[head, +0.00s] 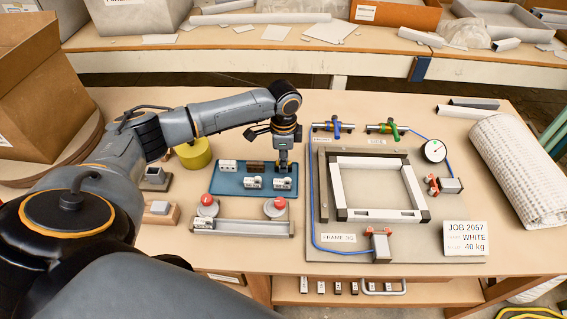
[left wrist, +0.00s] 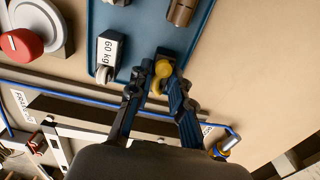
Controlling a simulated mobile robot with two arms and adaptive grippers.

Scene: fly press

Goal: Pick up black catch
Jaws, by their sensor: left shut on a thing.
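My left gripper (head: 283,165) reaches down to the back right of the blue tray (head: 228,191). In the left wrist view its fingers (left wrist: 157,82) are shut on a small dark piece with a yellow roller (left wrist: 161,72), taken as the black catch. Most of its body is hidden by the fingers. In the head view the gripper covers it. A brown catch (head: 255,167) stands left of the gripper. White catches (head: 253,182) stand on the tray; one in the wrist view (left wrist: 110,50) reads 60 kg. My right gripper is not in view.
A frame fixture (head: 323,190) with clamps and a blue hose stands right. A job card (head: 466,238) reads WHITE, 40 kg. A yellow cylinder (head: 195,154) stands left of the tray.

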